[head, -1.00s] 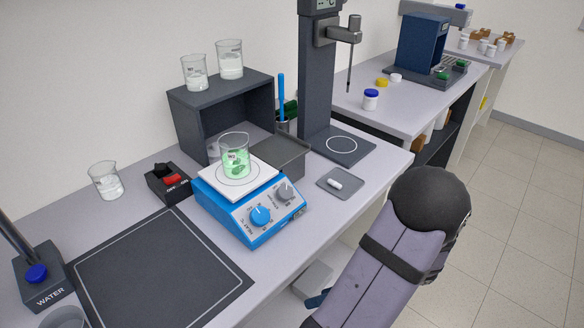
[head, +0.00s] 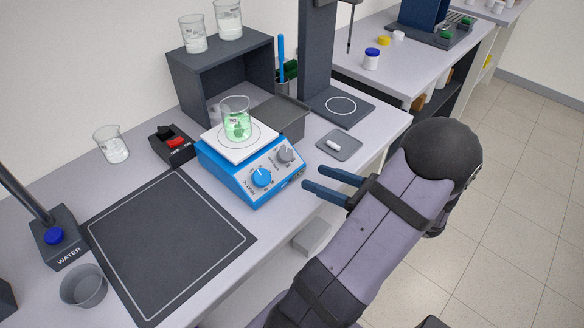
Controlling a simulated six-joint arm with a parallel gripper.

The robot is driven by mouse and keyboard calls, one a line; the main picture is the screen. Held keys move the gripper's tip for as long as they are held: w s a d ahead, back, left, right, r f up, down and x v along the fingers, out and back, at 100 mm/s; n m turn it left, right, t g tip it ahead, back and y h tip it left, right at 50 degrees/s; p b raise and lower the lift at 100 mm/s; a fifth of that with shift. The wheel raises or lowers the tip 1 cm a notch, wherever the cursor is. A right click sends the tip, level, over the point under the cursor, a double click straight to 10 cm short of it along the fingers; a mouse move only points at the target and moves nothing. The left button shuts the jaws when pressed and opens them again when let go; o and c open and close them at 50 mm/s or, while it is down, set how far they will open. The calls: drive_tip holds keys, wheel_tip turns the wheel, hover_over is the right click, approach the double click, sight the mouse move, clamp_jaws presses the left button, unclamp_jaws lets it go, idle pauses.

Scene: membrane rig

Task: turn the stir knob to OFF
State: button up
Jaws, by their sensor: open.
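The blue hotplate stirrer (head: 225,172) stands on the bench with a white top plate. Its sloped front has a blue knob (head: 262,177) on the left and a grey knob (head: 285,154) on the right. The labels beside the knobs are too small to read, so I cannot tell which is the stir knob or its setting. A beaker of green liquid (head: 237,120) stands on the plate. My gripper (head: 304,178) is open and empty, its two dark blue fingers pointing left at the stirrer's right front corner, apart from both knobs.
A grey tray with a small white bar (head: 338,145) lies right of the stirrer. A black switch box with a red switch (head: 172,142) stands to its left. A dark outlined mat (head: 165,240) covers the front bench. An empty-looking beaker (head: 112,145) stands further left.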

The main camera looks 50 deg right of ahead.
sight(286, 154)
drive_tip(key=shift+w+d+r+n+t+b, duration=0.1)
drive_tip(key=shift+w+d+n+t+b, duration=0.15)
drive_tip(key=shift+w+n+b, duration=0.3)
drive_tip(key=shift+w+d+r+n+t+b, duration=0.1)
drive_tip(key=shift+w+n+t+b, duration=0.15)
drive_tip(key=shift+w+n+b, duration=0.25)
drive_tip(key=shift+w+r+n+t+b, duration=0.25)
drive_tip(key=shift+r+n+t+b, duration=0.1)
drive_tip(key=shift+r+n, duration=0.3)
drive_tip(key=shift+w+a+f+p, duration=0.1)
drive_tip(key=shift+w+a+p, duration=0.15)
drive_tip(key=shift+w, duration=0.95)
drive_tip(key=shift+w+a+r+p, duration=0.1)
drive_tip(key=shift+w+p, duration=0.2)
drive_tip(key=shift+w, duration=0.9)
drive_tip(key=shift+w+a+f+p, duration=0.1)
drive_tip(key=shift+w+a+p, duration=0.15)
drive_tip(key=shift+w, duration=0.95)
drive_tip(key=shift+c, duration=0.3)
drive_tip(key=c, duration=1)
